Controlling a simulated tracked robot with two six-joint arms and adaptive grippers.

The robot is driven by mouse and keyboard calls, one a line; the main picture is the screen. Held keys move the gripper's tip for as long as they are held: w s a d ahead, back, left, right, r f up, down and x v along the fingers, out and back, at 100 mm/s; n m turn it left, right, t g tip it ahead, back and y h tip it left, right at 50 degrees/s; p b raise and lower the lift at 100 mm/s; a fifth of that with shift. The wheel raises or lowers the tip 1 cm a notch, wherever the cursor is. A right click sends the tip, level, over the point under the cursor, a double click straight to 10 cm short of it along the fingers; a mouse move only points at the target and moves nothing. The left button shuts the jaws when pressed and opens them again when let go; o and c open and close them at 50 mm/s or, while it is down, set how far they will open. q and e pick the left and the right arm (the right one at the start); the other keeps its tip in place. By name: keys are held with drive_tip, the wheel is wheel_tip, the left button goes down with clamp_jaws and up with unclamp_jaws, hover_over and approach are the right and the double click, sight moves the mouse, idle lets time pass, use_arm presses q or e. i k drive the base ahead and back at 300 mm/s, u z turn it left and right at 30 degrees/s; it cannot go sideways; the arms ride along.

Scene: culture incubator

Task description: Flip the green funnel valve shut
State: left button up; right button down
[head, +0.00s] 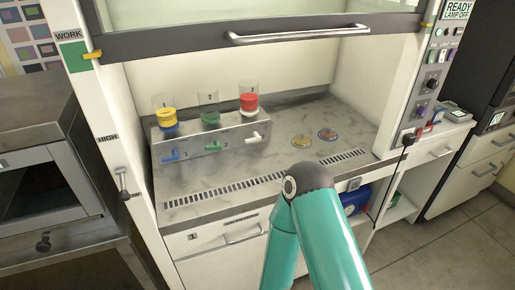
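The green funnel (209,112) stands in the middle of three funnels on a grey marbled rack inside the hood. Its green valve lever (213,147) is on the rack's front face and lies roughly sideways, slightly tilted; at this size I cannot tell whether the valve is open or shut. A blue lever (170,156) is to its left and a white lever (254,137) to its right. Neither of my grippers is in view. Only a teal arm link of mine shows at bottom centre, in front of the hood and apart from the valves.
The hood's sash (285,36) is raised, leaving the front open. A yellow-topped funnel (167,118) and a red-topped funnel (249,103) flank the green one. Two small dishes (301,141) (327,133) lie on the right. The slotted grille (240,187) in front is clear.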

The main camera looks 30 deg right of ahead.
sight(217, 146)
drive_tip(key=u, duration=0.7)
drive_tip(key=i, duration=0.1)
drive_tip(key=z, duration=1.6)
